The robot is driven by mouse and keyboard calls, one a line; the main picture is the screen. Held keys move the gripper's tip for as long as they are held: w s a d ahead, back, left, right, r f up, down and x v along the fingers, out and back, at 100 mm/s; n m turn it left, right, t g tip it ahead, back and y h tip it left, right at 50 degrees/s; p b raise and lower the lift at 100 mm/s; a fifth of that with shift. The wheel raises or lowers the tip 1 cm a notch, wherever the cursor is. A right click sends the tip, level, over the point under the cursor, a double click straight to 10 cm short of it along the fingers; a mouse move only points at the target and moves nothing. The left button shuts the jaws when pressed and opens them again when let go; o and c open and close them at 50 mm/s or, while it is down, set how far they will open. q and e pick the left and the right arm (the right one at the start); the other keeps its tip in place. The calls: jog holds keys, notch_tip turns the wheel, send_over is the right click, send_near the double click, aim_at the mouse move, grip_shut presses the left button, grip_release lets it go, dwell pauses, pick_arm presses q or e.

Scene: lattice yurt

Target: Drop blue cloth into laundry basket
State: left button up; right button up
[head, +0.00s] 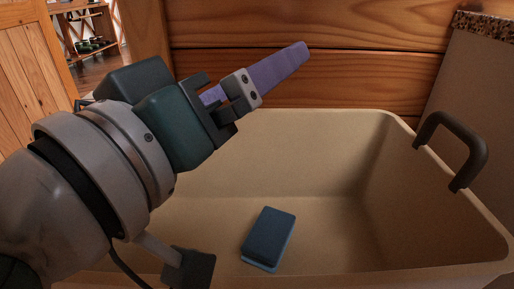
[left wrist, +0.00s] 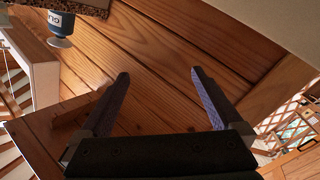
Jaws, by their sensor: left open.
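The blue cloth (head: 269,236), a small folded dark blue block, lies on the floor of the laundry basket, apart from the walls that show. The laundry basket (head: 290,155) is a large beige tub with a dark handle (head: 455,150) on its right side. My left gripper (head: 290,60) is above the basket's back left part, pointing up and right, away from the cloth. In the left wrist view its two purple fingers (left wrist: 160,80) are spread apart with nothing between them. My right gripper is in neither view.
A wooden plank wall (head: 350,60) stands right behind the basket. A speckled-top counter (head: 485,60) stands at the right. A shelf (head: 90,30) shows at the far left. A dark labelled container (left wrist: 61,22) shows in the left wrist view.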

pick_arm(q)
jog(key=p+v, duration=0.2)
jog(key=v, duration=0.8)
jog(key=shift+p, duration=0.4)
jog(key=s+a+r+m+g+y+p, duration=0.1)
jog(key=s+a+r+g+y+p, duration=0.25)
jog(key=r+p, duration=0.8)
jog(key=s+a+r+g+y+p, duration=0.2)
jog(key=s+a+r+g+p, duration=0.4)
jog(key=p, duration=1)
jog(key=s+a+r+m+g+y+p, duration=0.1)
jog(key=s+a+r+g+y+p, duration=0.15)
jog(key=r+p, duration=0.95)
notch_tip(320, 180, up, 34)
jog(key=p, duration=3.8)
jog(key=shift+a+y+p, duration=0.4)
